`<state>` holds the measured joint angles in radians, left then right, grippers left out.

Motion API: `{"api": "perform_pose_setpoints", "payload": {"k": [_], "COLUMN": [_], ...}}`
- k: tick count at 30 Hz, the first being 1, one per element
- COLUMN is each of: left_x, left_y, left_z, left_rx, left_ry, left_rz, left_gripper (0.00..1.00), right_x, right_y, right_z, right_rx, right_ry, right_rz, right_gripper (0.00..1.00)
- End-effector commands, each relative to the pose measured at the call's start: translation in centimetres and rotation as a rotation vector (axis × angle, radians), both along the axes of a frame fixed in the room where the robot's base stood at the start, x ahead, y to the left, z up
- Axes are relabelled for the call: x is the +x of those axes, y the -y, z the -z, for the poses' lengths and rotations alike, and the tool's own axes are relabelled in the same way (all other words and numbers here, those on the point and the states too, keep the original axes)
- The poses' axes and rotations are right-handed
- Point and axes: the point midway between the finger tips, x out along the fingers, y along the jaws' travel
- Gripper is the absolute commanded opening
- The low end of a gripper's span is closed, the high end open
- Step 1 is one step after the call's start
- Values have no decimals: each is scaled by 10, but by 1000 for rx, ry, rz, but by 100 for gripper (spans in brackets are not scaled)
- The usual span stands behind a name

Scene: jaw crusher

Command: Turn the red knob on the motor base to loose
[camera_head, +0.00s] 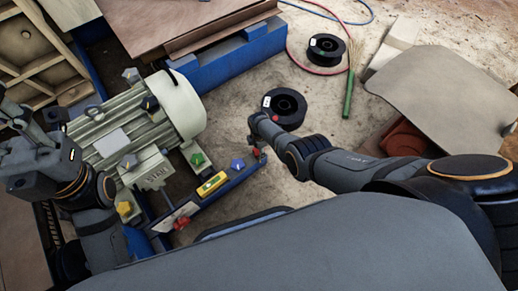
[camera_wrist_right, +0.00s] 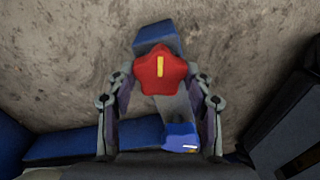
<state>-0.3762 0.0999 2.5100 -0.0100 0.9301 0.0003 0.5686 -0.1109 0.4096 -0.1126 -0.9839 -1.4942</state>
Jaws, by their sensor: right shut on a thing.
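The red knob (camera_wrist_right: 160,70) is star-shaped with a yellow mark on its top. In the right wrist view it sits between the two fingers of my right gripper (camera_wrist_right: 161,82), which is shut on it. In the head view my right gripper (camera_head: 258,148) is at the right end of the blue motor base (camera_head: 222,190), and the knob is small and partly hidden there. The grey motor (camera_head: 125,135) stands on the base's left side. My left gripper (camera_head: 14,118) is at the left edge beside the motor; whether it is open is unclear.
Another red piece (camera_head: 181,222) is near the base's front. A yellow level (camera_head: 212,184), a green knob (camera_head: 197,159) and a blue knob (camera_head: 238,165) are close by. A black spool (camera_head: 284,106) lies on the floor behind my right gripper.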

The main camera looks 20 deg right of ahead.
Motion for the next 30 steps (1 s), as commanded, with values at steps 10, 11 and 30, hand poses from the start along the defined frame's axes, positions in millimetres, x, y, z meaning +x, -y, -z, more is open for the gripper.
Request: {"api": "perform_pose_setpoints", "payload": {"k": [10, 11, 30], "left_x": [6, 6, 6], "left_y": [0, 0, 0], "left_z": [1, 1, 2], "left_rx": [-1, -1, -1], "left_ry": [-25, -26, -31], "left_rz": [-3, -3, -2], "left_gripper": [40, 40, 40], "right_x": [0, 0, 0], "right_y": [-1, -1, 0], "right_z": [0, 0, 0], "right_rx": [1, 2, 1], "right_ry": [1, 1, 0], "right_rz": [-66, -67, -68], "right_gripper": [20, 20, 75]}}
